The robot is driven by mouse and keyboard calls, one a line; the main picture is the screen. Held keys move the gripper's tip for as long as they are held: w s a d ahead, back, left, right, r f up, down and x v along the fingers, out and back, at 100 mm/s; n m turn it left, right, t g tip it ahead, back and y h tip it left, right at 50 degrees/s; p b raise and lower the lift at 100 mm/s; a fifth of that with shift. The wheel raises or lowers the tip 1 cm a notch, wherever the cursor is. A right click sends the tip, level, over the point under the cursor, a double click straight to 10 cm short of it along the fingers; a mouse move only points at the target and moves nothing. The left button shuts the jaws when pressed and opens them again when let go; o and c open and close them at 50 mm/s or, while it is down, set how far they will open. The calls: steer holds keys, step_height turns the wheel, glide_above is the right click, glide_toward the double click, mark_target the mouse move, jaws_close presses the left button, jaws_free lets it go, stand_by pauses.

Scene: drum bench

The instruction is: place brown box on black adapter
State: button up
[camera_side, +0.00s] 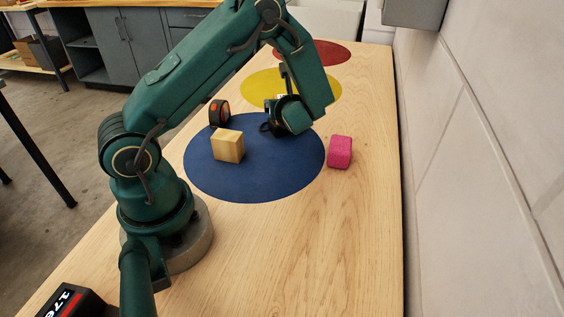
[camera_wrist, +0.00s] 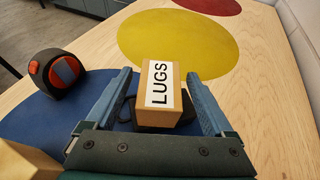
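The brown box (camera_wrist: 172,109) has a white label reading LUGS and stands between my gripper's fingers in the wrist view. My gripper (camera_wrist: 159,75) is open around it, with a narrow gap on both sides. The black adapter (camera_wrist: 127,112) shows low around the box's base. The box appears to sit on it, but full contact is hidden. In the side view my gripper (camera_side: 289,113) is low over the far right part of the blue disc. A black edge (camera_side: 267,127), likely the adapter, shows beside it, and the box is hidden there.
A black and orange tape measure (camera_side: 219,112) stands left of my gripper. A plain wooden block (camera_side: 228,147) sits on the blue disc (camera_side: 255,185), nearer the base. A pink block (camera_side: 340,152) lies to the right. The yellow disc (camera_wrist: 180,42) beyond is clear.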

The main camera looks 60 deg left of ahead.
steer(key=shift+r, duration=0.1)
steer(key=shift+d+r, duration=0.15)
steer(key=shift+d, duration=0.15)
steer(key=v, duration=1.1)
steer(key=s+d+r+n+g+h, duration=0.1)
steer(key=s+d+n+g+h, duration=0.15)
steer(key=s+n, duration=0.35)
steer(key=s+d+r+n+g+h, duration=0.1)
steer(key=s+n+h, duration=0.2)
steer(key=s+n, duration=0.3)
steer(key=s+d+r+n+t+h, duration=0.1)
steer(key=d+r+n+t+h, duration=0.3)
steer(key=d+n+h, duration=0.3)
steer(key=d+n, duration=0.2)
steer(key=n, duration=0.1)
steer(key=shift+s+d, duration=0.3)
steer(key=shift+d, duration=0.1)
